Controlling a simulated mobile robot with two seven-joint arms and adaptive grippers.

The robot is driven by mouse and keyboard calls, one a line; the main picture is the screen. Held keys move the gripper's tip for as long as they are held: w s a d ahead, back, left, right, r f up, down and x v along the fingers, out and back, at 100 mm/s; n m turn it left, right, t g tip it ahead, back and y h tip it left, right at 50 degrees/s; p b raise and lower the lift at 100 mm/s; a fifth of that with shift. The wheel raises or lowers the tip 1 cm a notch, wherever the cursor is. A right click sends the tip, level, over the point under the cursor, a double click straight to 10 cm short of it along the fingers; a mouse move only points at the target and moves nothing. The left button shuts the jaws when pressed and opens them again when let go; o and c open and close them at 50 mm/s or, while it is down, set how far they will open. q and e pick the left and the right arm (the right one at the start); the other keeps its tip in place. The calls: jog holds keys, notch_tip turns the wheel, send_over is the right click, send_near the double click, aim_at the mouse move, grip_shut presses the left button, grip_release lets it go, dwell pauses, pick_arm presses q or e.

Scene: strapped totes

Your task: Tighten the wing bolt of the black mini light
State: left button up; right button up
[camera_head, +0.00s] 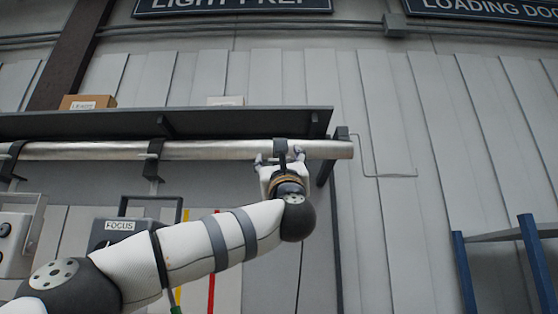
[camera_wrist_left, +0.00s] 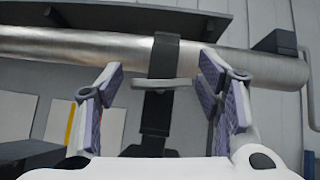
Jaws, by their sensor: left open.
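A black clamp (camera_head: 280,145) hangs over the silver pipe near its right end. It also shows in the left wrist view (camera_wrist_left: 165,55), with a pale grey wing bolt (camera_wrist_left: 162,84) lying roughly level across its front. My left gripper (camera_head: 279,157) is raised to this clamp from below. In the wrist view its two fingers (camera_wrist_left: 161,76) are open, one on each side of the wing bolt, with gaps between. The light's body under the clamp is mostly hidden by my gripper and arm; a dark part (camera_wrist_left: 148,150) shows below. My right gripper is not in view.
The silver pipe (camera_head: 220,149) runs beneath a dark shelf (camera_head: 230,122). Two other clamps (camera_head: 154,155) (camera_head: 12,160) hold lights to the left, including one labelled FOCUS (camera_head: 118,235). A bracket post (camera_head: 341,150) stands at the pipe's right end. Blue posts (camera_head: 465,270) stand far right.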

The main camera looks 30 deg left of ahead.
pick_arm(q)
jog(key=v, duration=1.2)
jog(key=shift+w+a+f, duration=0.1)
